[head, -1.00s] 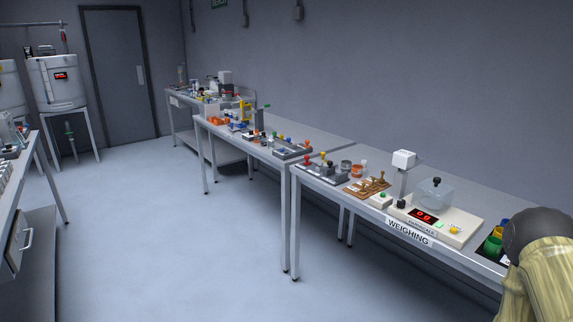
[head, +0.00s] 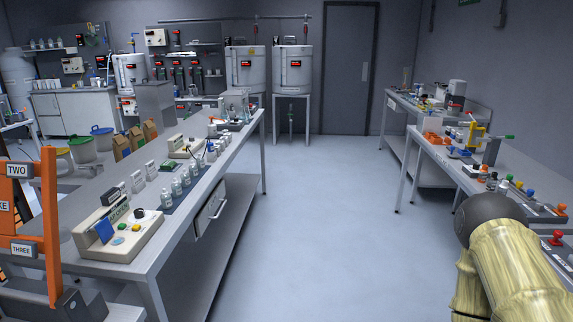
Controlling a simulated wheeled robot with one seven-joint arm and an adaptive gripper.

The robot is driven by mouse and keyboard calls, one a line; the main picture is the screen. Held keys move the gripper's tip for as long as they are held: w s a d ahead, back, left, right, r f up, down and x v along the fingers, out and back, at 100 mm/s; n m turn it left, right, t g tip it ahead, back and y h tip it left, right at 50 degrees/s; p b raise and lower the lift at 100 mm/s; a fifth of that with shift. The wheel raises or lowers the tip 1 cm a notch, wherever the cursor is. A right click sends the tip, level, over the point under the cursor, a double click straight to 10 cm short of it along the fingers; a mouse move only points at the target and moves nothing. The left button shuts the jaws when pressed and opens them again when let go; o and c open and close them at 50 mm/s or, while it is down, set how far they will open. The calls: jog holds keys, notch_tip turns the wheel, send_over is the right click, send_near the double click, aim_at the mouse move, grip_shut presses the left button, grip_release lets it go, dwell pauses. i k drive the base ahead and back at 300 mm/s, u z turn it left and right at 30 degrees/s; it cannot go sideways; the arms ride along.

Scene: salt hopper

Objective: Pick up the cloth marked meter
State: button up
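I cannot make out a cloth marked meter for certain in the head view. A small blue flat piece (head: 104,231) is on a beige instrument (head: 122,238) at the near end of the left bench. I cannot tell whether it is cloth, and I read no marking on it. The instrument has a green panel and a black knob. Part of my arm shows at the lower right, with a dark round joint and a pale yellow link. My gripper is out of the picture, so its state and hold are hidden.
The left bench (head: 236,150) carries several small bottles (head: 176,187) and a second beige instrument (head: 187,148). An orange rack (head: 48,225) stands at the near left. Benches with tools (head: 450,150) line the right. The floor (head: 305,205) between is clear, up to a grey door (head: 350,70).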

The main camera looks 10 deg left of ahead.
aim_at(167, 165)
jog(key=u, duration=0.75)
jog(key=i, duration=0.85)
jog(key=u, duration=0.5)
